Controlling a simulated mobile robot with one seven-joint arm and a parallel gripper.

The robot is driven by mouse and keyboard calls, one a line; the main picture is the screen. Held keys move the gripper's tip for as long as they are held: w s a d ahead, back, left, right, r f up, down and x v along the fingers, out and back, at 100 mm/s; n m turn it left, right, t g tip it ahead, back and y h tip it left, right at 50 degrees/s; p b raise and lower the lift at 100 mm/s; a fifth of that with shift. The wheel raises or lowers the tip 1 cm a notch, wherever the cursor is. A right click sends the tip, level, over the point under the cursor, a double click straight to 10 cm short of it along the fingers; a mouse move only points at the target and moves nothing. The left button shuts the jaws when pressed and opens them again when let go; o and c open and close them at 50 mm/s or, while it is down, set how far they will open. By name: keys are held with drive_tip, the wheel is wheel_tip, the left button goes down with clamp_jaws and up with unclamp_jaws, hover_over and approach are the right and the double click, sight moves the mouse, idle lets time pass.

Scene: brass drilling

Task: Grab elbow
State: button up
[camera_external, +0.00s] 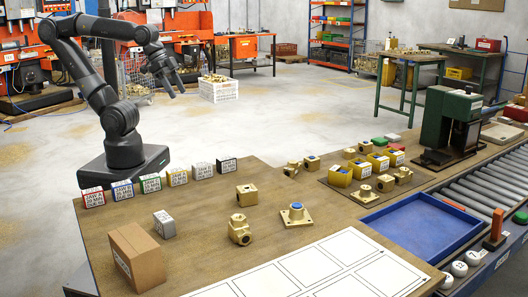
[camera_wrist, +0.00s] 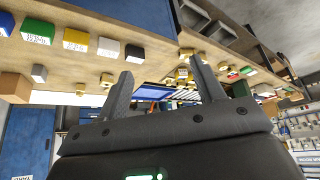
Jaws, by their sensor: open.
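Several brass fittings stand on the wooden table; which one is the elbow is not certain. A rounded brass fitting with a side port, likely the elbow (camera_external: 239,230), stands on the near part of the table, beside a square flanged fitting with a blue top (camera_external: 295,215) and a brass block (camera_external: 247,195). Another small brass fitting (camera_external: 292,168) stands further back. My gripper (camera_external: 177,92) is raised beyond the table's far left edge, well away from them. In the wrist view my gripper (camera_wrist: 162,66) is open, with nothing between its fingers; small brass pieces (camera_wrist: 183,74) show beyond.
A row of labelled boxes (camera_external: 150,183) lines the table's left edge. A cardboard box (camera_external: 137,257) and a grey box (camera_external: 164,224) stand near left. A blue tray (camera_external: 424,232), roller conveyor (camera_external: 490,186) and green machine (camera_external: 447,125) are at right. White outlined panels cover the front.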

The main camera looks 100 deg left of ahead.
drive_tip(key=w+d+r+m, duration=0.3)
drive_tip(key=w+d, duration=0.4)
drive_tip(key=w, duration=0.5)
drive_tip(key=m+g+h, duration=0.3)
drive_tip(key=m+h, duration=0.1)
drive_tip(key=m, duration=0.3)
approach(238, 217)
drive_tip(key=f, duration=0.1)
drive_tip(key=x, duration=1.1)
drive_tip(key=shift+w+d+r, duration=0.1)
drive_tip(key=shift+c, duration=0.3)
drive_tip(key=shift+r, duration=0.1)
clamp_jaws()
